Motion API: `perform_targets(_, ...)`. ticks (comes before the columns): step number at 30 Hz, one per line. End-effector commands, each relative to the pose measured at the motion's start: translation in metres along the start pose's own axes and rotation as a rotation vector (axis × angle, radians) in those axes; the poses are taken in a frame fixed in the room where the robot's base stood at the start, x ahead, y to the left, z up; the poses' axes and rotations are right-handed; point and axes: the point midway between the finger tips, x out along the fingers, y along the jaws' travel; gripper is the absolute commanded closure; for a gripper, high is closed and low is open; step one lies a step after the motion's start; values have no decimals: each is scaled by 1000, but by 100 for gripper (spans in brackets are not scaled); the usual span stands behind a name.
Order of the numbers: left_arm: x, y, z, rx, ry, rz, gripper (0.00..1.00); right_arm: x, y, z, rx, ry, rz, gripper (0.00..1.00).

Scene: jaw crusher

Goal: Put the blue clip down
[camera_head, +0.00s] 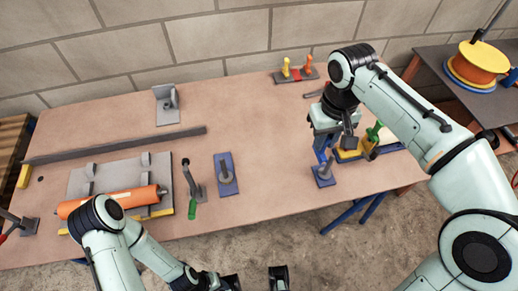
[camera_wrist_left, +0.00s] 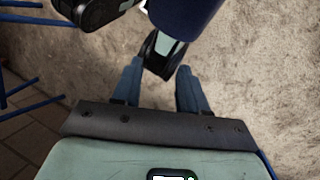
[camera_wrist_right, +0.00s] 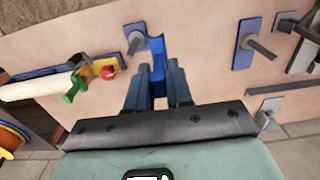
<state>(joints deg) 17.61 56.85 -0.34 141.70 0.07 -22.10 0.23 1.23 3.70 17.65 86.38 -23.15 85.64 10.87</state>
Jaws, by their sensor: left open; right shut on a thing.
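The blue clip (camera_wrist_right: 157,52) is between the fingers of my right gripper (camera_wrist_right: 158,82), which is shut on it. In the head view the clip (camera_head: 320,148) hangs below the right gripper, over the table's right part. Its lower end is close to a blue plate with a grey peg (camera_head: 324,174); I cannot tell whether they touch. The plate also shows in the right wrist view (camera_wrist_right: 136,40). My left gripper (camera_wrist_left: 158,84) is open and empty over the floor, in front of the table.
A second blue plate with a peg (camera_head: 226,176) stands at the table's middle. A yellow tray with a green-handled tool (camera_head: 374,134) lies right of the clip. A long grey bar (camera_head: 115,146) and an orange roller (camera_head: 112,202) are left. The table's centre (camera_head: 255,120) is clear.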

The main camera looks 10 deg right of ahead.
Motion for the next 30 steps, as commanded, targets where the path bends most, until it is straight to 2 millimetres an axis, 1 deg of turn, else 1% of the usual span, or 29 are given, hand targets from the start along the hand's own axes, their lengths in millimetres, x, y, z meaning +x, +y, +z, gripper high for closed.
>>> perform_targets(2, -1, 0, 0, 1, 1, 0, 57, -2, 0, 0, -2, 1, -1, 100)
perform_targets(5, 0, 0, 0, 1, 1, 0, 57, 3, 0, 0, -1, -1, 0, 100)
perform_targets(8, 4, -1, -1, 0, 2, 0, 57, 22, 0, 1, 0, -5, 1, 100)
perform_targets(18, 19, -4, -9, 2, 25, 5, 57, 114, 0, 1, 0, -7, 0, 100)
perform_targets(21, 21, -4, -11, 3, 32, 6, 57, 135, 0, 1, 0, -4, 0, 100)
perform_targets(24, 22, -4, -13, 3, 36, 7, 57, 150, 0, 0, 0, -3, -1, 100)
perform_targets(30, 24, -4, -14, 4, 39, 8, 57, 162, 0, 0, 0, -1, 0, 100)
